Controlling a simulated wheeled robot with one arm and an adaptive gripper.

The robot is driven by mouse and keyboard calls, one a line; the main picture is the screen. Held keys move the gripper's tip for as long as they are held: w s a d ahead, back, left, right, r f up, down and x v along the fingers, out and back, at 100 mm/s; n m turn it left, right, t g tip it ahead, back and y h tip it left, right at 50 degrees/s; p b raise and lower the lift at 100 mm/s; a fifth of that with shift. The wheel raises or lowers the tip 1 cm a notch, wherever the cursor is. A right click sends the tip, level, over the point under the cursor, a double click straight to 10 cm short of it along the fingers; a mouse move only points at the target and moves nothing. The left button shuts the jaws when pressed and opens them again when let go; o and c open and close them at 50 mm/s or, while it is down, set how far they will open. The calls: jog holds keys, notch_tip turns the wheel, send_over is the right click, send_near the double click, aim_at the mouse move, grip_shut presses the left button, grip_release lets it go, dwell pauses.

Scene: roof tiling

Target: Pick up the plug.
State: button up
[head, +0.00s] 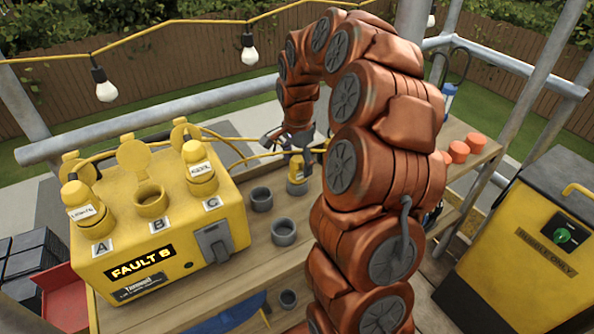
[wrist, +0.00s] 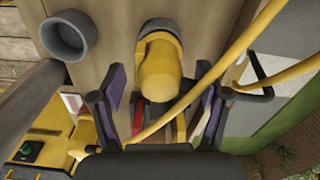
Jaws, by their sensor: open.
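A yellow plug (head: 297,175) with a pale label and a grey lower end stands on the wooden bench, right of the yellow box. It also shows in the wrist view (wrist: 160,72), with a yellow cable crossing close by. My gripper (head: 296,147) is over the plug, its fingers open. In the wrist view my gripper (wrist: 160,95) has one finger on each side of the plug, with gaps visible. Whether anything touches the plug cannot be told.
The yellow box (head: 160,255) holds plugs in sockets A (head: 82,205) and C (head: 200,172); socket B (head: 151,198) is empty. Grey cups (head: 284,232) stand near the plug. Orange pieces (head: 459,150) lie at the right. A yellow bin (head: 535,240) stands farther right.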

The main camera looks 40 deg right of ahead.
jog(key=shift+f, duration=0.6)
jog(key=c, duration=1.4)
